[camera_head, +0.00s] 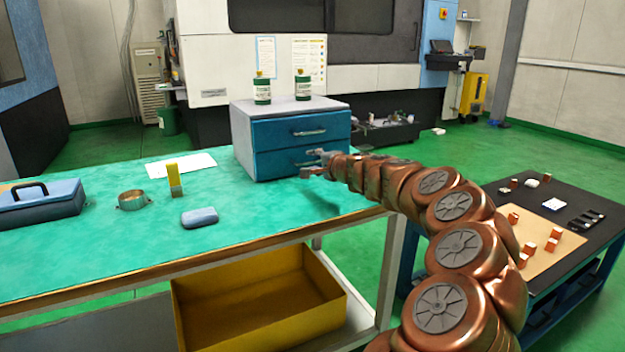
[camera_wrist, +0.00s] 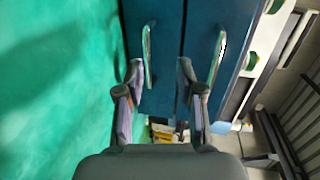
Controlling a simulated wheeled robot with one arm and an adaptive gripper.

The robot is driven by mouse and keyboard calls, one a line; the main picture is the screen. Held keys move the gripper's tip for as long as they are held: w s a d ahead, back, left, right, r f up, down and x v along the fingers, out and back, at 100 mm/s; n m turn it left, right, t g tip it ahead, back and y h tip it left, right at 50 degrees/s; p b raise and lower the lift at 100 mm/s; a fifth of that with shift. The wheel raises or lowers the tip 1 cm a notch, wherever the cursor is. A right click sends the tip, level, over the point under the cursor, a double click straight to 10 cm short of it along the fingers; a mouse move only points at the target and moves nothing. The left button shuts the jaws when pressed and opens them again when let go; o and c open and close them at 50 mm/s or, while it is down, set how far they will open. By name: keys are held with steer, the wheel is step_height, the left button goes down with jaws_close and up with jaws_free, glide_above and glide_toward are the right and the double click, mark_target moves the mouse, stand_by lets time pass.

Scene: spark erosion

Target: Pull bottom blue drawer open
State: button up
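A small grey cabinet with two blue drawers stands on the green table. The bottom blue drawer (camera_head: 275,164) looks closed under the top blue drawer (camera_head: 275,134). My gripper (camera_head: 312,162) is in front of the bottom drawer, at its handle, and partly hides it. In the wrist view the picture is turned: the bottom drawer's metal handle (camera_wrist: 149,55) shows between the spread fingers of my gripper (camera_wrist: 162,75), closer to the left finger. The fingers are apart and open. I cannot tell whether they touch the handle.
Two green bottles (camera_head: 262,90) stand on the cabinet. The table (camera_head: 110,245) also holds a blue-grey toolbox (camera_head: 45,206), a metal ring (camera_head: 132,200), a yellow block (camera_head: 174,178) and a grey-blue case (camera_head: 199,217). The tabletop left of the cabinet has free room.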

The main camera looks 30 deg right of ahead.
mark_target(313, 162)
steer(key=d+f, duration=0.1)
steer(key=d+f+m+h, duration=0.1)
steer(key=d, duration=0.1)
steer(key=shift+w+d+f, duration=0.1)
steer(key=shift+w, duration=0.05)
steer(key=shift+b+x, duration=0.45)
steer(key=shift+x, duration=3.15)
jaws_close()
